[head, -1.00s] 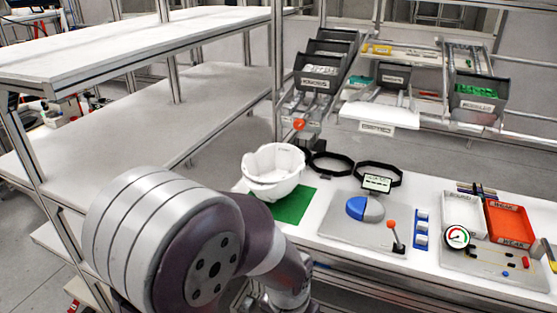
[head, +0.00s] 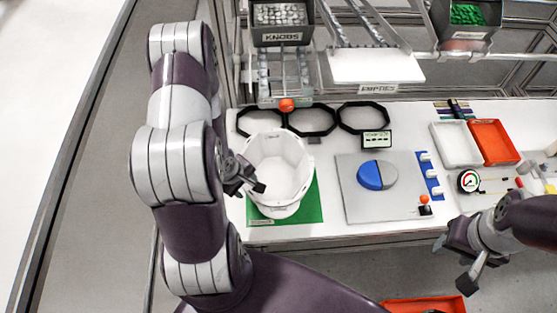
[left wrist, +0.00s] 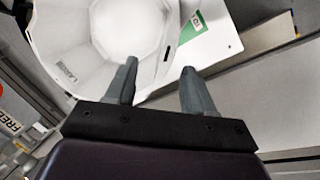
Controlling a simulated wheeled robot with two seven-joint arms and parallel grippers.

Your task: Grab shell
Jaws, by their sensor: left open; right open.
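A white helmet shell (head: 283,167) sits with its hollow side up on a green mat (head: 311,208) on the white bench. In the left wrist view the shell (left wrist: 75,55) fills the upper left, with its rim close to the fingers. My left gripper (head: 252,185) is at the shell's left rim, open. In the left wrist view its two fingers (left wrist: 160,80) stand apart, the left one overlapping the rim; I cannot tell whether they touch it. My right gripper (head: 453,264) is open and empty in front of the bench, at the lower right.
Black octagonal rings (head: 312,134) lie behind the shell. A grey plate with a blue-and-grey disc (head: 376,175) is right of it. White (head: 457,157) and orange (head: 493,140) trays and a gauge (head: 468,181) are farther right. A bin of knobs (head: 281,20) hangs above.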

